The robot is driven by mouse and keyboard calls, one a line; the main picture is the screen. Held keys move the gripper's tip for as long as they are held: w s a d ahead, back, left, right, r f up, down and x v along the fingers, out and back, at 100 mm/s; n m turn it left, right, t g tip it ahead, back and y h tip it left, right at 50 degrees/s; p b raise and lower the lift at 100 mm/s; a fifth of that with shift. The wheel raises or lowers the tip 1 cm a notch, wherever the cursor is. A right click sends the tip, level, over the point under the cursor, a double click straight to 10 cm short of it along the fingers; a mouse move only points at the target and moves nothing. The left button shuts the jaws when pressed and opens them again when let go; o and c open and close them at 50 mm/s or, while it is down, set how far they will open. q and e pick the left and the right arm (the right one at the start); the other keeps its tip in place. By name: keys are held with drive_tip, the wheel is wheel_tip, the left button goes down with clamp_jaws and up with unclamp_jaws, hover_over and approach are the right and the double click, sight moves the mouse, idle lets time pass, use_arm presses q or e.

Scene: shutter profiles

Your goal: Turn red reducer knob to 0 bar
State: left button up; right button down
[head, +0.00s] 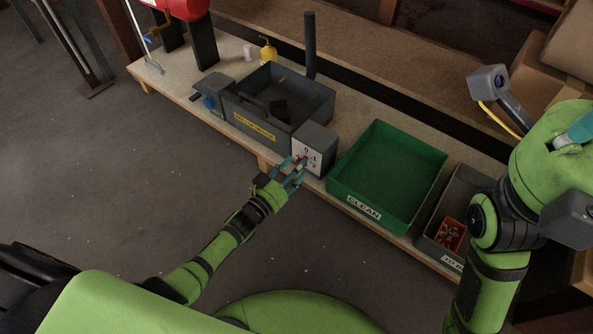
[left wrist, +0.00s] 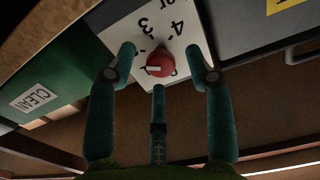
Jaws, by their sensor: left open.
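The red reducer knob (left wrist: 160,63) sits on a white dial face (left wrist: 141,28) with black numerals; 3 and 4 are readable in the left wrist view. A white mark on the knob points left in that upside-down view. The dial is on the front of a grey box (head: 317,138) in the head view. My left gripper (left wrist: 159,64) is open, its three teal fingers spread around the knob. I see no clear finger contact. In the head view the left gripper (head: 292,173) is at the dial and partly covers it. At the right edge, a teal part shows on my right arm; its finger state is unclear.
A green bin (head: 362,186) labelled CLEAN stands right of the dial box. A grey tray (head: 318,93) stands behind left. A grey bin (head: 466,187) with a red container (head: 451,234) is farther right. The bench (head: 152,79) has a dark post (head: 310,45). The floor in front is clear.

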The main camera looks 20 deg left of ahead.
use_arm(q)
drive_tip(key=shift+w+d, duration=0.15)
drive_tip(key=shift+w, duration=0.25)
clamp_jaws()
